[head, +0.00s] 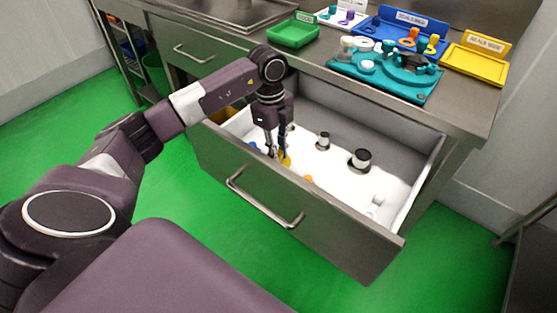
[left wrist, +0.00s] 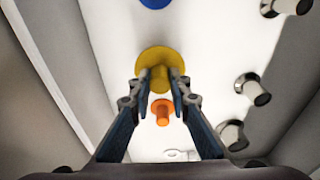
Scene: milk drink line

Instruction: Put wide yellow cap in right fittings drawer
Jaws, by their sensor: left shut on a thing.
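The wide yellow cap (head: 286,160) is inside the open right drawer (head: 325,230), near its front wall. My left gripper (head: 278,152) reaches down into this drawer and is shut on the yellow cap. In the left wrist view, the cap (left wrist: 157,57) shows a round flange and a narrower stem, with the stem between the fingertips (left wrist: 159,80). I cannot tell whether the cap touches the drawer's white floor. My right gripper is not in view.
An orange fitting (left wrist: 162,108) lies near the cap. Several dark-and-silver fittings (head: 361,159), a white piece (head: 377,203) and a blue piece (left wrist: 155,2) are in the drawer. A teal fixture (head: 385,75), a green tray (head: 293,33) and a yellow tray (head: 475,65) stand on the counter.

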